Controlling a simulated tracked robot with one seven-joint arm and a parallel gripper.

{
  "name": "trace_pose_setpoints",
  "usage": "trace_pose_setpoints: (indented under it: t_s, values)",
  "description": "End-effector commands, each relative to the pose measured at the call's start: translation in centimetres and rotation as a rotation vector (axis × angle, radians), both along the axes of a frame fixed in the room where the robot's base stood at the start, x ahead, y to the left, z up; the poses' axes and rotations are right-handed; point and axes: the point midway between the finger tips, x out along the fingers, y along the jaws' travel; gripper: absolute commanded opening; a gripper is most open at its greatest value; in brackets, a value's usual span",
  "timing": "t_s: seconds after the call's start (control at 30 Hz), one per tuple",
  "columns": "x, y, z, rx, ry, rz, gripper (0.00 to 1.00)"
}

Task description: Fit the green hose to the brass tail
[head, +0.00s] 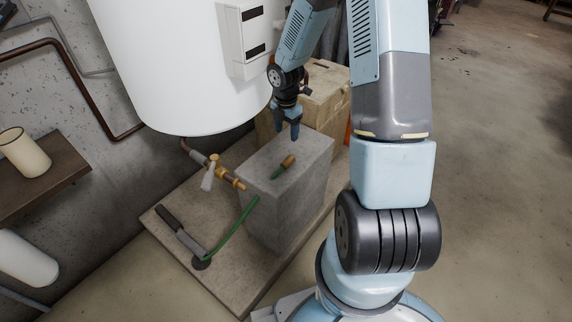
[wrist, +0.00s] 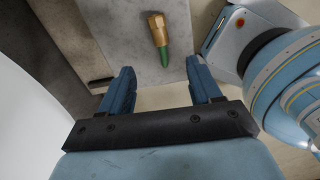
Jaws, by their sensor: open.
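The green hose (head: 231,229) curves up from a dark round foot on the slab. Its upper end is near the grey block's left edge, just below the brass tail (head: 239,184) of the valve under the white tank; a small gap seems to separate them. A short piece with a brass hex end and a green end (head: 284,167) lies on the block; it also shows in the wrist view (wrist: 159,39). My gripper (head: 287,132) is open and empty over the block's back part, behind this piece. Its spread fingers show in the wrist view (wrist: 161,68).
The grey block (head: 285,210) stands on a low slab (head: 168,225). The white tank (head: 185,65) hangs close on the left. A tan box (head: 318,95) stands behind the block.

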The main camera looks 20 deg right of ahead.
Motion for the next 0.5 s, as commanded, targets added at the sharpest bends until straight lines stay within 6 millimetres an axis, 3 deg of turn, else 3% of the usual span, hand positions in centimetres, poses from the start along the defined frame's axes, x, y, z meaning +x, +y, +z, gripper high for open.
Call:
trace_pose_setpoints:
  t_s: [0.27, 0.5]
  values:
    - [0.1, 0.3, -2.5, 0.017, 0.014, 0.063, 0.63]
    - [0.1, 0.4, -6.4, 0.017, 0.016, 0.061, 0.63]
